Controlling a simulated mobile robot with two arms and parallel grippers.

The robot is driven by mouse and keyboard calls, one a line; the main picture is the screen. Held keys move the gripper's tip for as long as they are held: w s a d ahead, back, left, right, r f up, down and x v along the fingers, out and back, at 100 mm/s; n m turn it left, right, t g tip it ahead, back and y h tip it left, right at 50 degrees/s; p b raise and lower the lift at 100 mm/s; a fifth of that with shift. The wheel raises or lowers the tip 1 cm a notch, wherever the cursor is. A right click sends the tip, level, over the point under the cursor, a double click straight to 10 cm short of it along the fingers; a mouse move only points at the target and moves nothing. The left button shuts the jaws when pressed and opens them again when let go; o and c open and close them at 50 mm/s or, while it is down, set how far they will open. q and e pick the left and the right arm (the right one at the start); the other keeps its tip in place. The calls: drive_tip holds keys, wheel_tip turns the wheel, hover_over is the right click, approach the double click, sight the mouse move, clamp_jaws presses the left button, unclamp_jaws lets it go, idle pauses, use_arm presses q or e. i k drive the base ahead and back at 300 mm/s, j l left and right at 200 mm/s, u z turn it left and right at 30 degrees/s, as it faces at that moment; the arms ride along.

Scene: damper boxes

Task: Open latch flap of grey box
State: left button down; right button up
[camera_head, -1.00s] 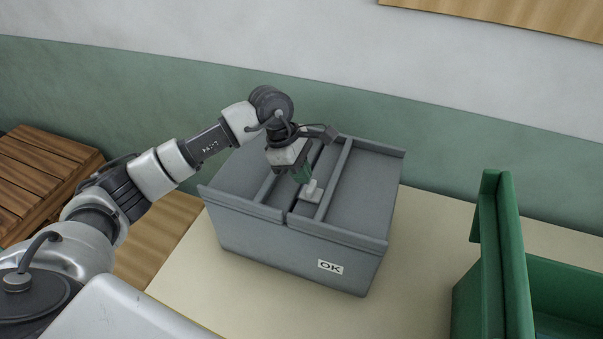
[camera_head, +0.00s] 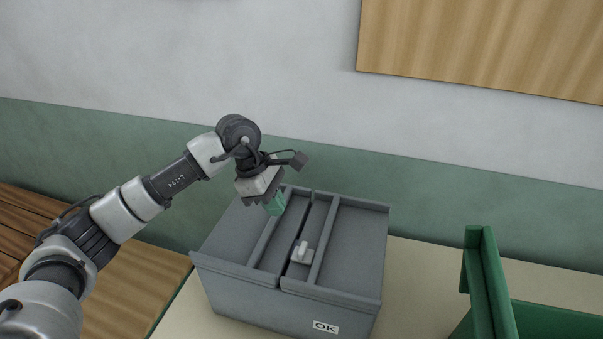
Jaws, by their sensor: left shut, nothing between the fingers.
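The grey box (camera_head: 255,300) stands on the table with its lid panels closed and an "OK" label on its front. A small white latch (camera_head: 302,252) sits on the middle strip of the top, between two raised ribs. My left gripper (camera_head: 274,208), with green fingertips, is shut and empty. It is above the back left part of the box top, up and to the left of the latch and apart from it. My right gripper does not show.
A green open box (camera_head: 490,285) stands on the table at the right. Pale table surface (camera_head: 420,275) is free between the two boxes. Wooden slats (camera_head: 30,215) are at the far left. A green and white wall stands behind.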

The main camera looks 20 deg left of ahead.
sight(348, 235)
drive_tip(key=k, duration=1.5)
